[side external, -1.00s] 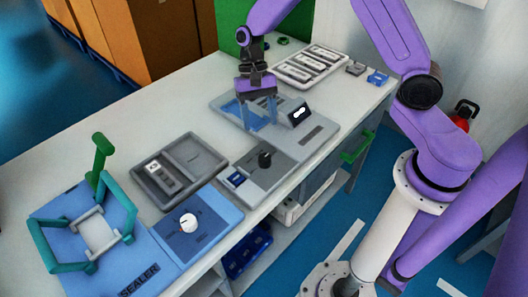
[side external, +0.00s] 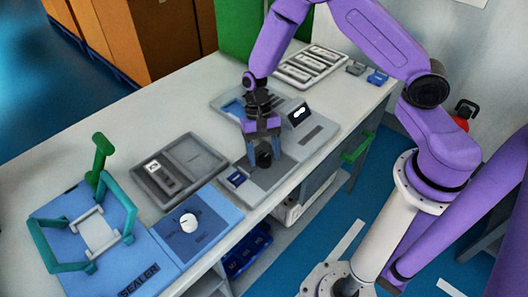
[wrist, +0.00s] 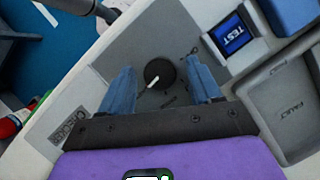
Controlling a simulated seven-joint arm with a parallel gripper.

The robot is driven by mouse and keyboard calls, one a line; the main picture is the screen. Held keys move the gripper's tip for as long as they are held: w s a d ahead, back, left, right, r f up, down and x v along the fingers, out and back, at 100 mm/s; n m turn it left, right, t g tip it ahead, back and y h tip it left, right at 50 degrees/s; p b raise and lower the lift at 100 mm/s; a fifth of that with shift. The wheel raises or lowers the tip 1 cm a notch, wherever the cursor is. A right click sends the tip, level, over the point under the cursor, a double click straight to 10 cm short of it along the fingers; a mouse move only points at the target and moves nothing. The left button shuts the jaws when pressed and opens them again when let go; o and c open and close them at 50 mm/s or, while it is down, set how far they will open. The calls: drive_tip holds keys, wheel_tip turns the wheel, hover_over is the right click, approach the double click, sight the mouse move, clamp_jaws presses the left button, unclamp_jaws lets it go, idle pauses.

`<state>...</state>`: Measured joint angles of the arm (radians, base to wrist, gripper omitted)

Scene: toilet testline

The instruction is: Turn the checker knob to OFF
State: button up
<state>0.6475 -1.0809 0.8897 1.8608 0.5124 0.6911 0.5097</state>
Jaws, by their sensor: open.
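The checker knob (wrist: 159,73) is a round black knob with a white pointer line, on a grey panel (wrist: 110,50) of the checker unit. It also shows in the side view (side external: 264,158). In the wrist view the pointer aims toward the lower left; the small markings around the knob are too blurred to read. My gripper (wrist: 160,82) is open, with one blue-tinted finger on each side of the knob. Gaps show between the fingers and the knob in the wrist view. In the side view my gripper (side external: 264,152) is low over the checker panel.
A blue TEST button (wrist: 232,36) sits beside the knob panel. A grey tray (side external: 180,170) and the blue sealer (side external: 90,235) with its green handle stand to the left. A unit with a small screen (side external: 298,114) stands just behind. A white knob (side external: 189,222) is on a blue panel.

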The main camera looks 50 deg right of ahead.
drive_tip(key=c, duration=1)
